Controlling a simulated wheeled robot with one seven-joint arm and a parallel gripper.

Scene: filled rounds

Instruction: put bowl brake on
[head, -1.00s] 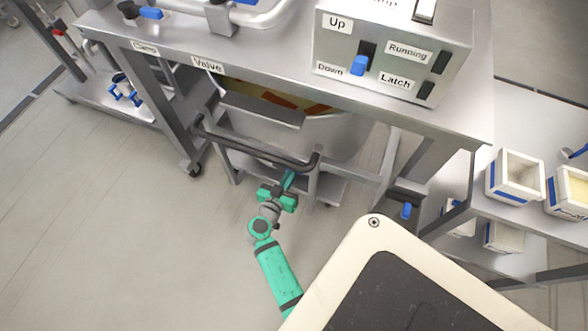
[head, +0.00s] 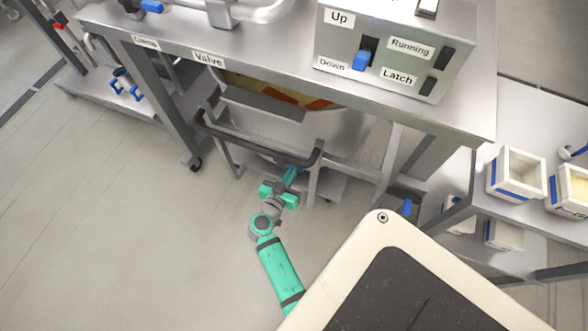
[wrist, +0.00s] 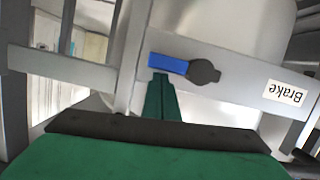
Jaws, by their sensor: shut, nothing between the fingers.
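The brake lever is a blue handle (wrist: 168,65) on a dark round pivot (wrist: 203,72), mounted on a grey metal bar. It lies nearly level in the wrist view, with the handle left of the pivot. An upside-down "Brake" label (wrist: 284,92) is to its right. My gripper (wrist: 160,80) has its green fingers together and empty, with the tips at the lower edge of the blue handle; I cannot tell whether they touch. In the head view my gripper (head: 291,176) is low at the bowl cart, below its dark push handle (head: 262,152). The bowl (head: 335,125) is partly hidden under the table.
The metal table (head: 285,80) overhangs the cart and carries a control box (head: 390,55) with Up, Down, Running and Latch labels. A table leg (head: 385,165) stands right of the cart. White bins (head: 515,170) are on the right shelf. Floor at left is clear.

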